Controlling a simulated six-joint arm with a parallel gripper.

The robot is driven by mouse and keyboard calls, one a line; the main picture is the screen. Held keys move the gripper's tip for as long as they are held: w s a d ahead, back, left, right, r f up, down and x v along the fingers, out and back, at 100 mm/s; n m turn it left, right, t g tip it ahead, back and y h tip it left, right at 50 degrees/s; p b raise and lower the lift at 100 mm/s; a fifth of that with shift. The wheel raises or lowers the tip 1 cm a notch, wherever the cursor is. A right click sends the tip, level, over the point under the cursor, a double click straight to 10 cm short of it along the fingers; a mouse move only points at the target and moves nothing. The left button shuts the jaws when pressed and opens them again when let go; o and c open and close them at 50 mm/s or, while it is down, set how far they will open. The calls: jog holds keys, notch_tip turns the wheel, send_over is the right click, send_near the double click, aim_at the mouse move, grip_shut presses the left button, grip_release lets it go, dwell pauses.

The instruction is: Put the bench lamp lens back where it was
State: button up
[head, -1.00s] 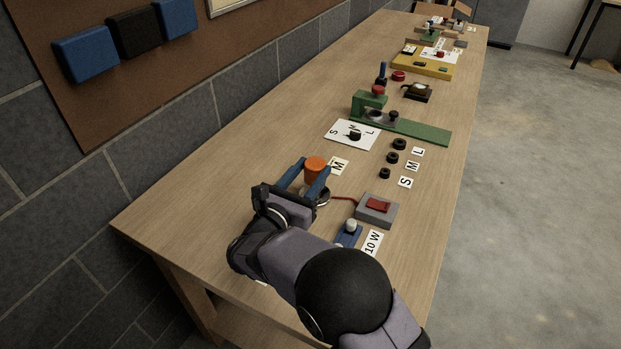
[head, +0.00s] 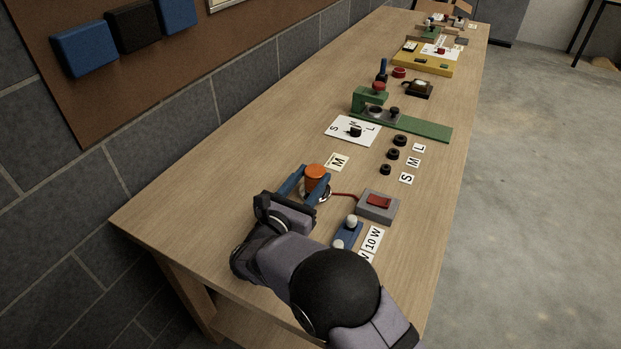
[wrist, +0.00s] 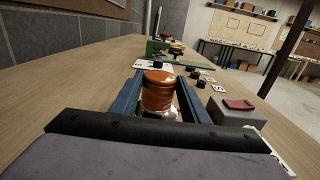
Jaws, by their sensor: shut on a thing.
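The orange bench lamp lens (head: 315,172) is upright between the blue fingers of my gripper (head: 316,184). My gripper is shut on it. In the wrist view the lens (wrist: 158,92) sits between both fingers (wrist: 158,100), with a pale metallic part showing just below it. In the head view a round metallic lamp base (head: 325,197) shows under and beside the lens. Whether the lens touches the base is hidden by the fingers.
A grey switch box (head: 377,206) with a red rocker joins the lamp by a red cable. A blue holder (head: 347,234) with white bulbs stands near a 10 W card (head: 373,241). An M card (head: 337,162), black rings (head: 393,154) and a green fixture (head: 400,123) lie beyond.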

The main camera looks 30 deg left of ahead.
jog(key=o, duration=1.1)
jog(key=shift+c, duration=0.2)
jog(key=shift+r, duration=0.1)
jog(key=shift+r+p, duration=0.45)
jog(key=shift+p, duration=0.05)
jog(key=shift+s+r, duration=0.15)
jog(key=shift+s, duration=0.05)
jog(key=s+b, duration=0.2)
jog(key=s, duration=0.9)
jog(key=shift+s, duration=0.35)
